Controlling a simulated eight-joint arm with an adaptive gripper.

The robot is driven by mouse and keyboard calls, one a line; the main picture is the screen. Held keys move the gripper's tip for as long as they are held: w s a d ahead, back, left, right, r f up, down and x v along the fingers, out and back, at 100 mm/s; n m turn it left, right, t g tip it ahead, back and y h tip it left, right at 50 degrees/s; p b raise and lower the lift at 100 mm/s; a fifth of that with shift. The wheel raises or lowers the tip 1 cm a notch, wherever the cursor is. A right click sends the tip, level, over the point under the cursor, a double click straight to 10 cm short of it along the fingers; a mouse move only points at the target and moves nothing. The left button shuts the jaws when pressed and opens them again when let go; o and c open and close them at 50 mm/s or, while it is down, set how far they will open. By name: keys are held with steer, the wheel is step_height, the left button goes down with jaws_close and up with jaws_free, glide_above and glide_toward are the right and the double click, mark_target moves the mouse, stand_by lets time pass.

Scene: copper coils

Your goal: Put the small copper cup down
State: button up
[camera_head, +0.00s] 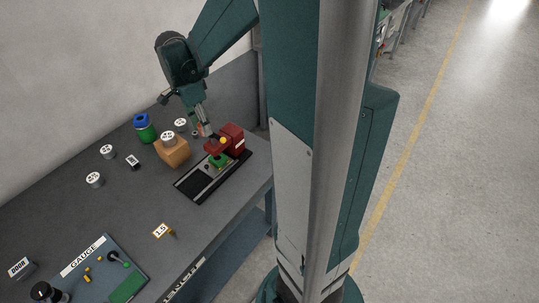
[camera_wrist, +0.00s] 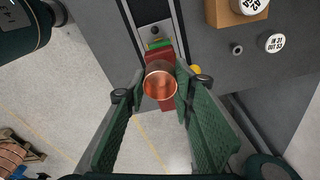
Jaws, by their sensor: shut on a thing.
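The small copper cup (camera_wrist: 160,82) is between the two green fingers of my gripper (camera_wrist: 160,90) in the wrist view. Its round open mouth faces the wrist camera. My gripper is shut on it. In the head view my gripper (camera_head: 204,128) points down close to the red fixture at the back of the bench; the cup is too small there to make out clearly. In the wrist view the red fixture (camera_wrist: 167,104) shows partly behind the cup. I cannot tell whether the cup touches it.
Several labelled white-topped pieces stand around. The bench front middle is mostly clear.

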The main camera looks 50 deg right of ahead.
steer(key=s+d, duration=0.7)
steer(key=d, duration=0.5)
steer(key=m, duration=0.1)
glide_above(270, 154)
step_height(270, 154, down, 10)
steer(key=shift+a+f, duration=0.15)
steer(key=shift+f, duration=0.35)
steer(key=shift+f, duration=0.1)
steer(key=shift+f, duration=2.8)
steer(key=shift+f+b, duration=0.4)
steer(key=shift+f, duration=1.7)
steer(key=shift+f, duration=0.1)
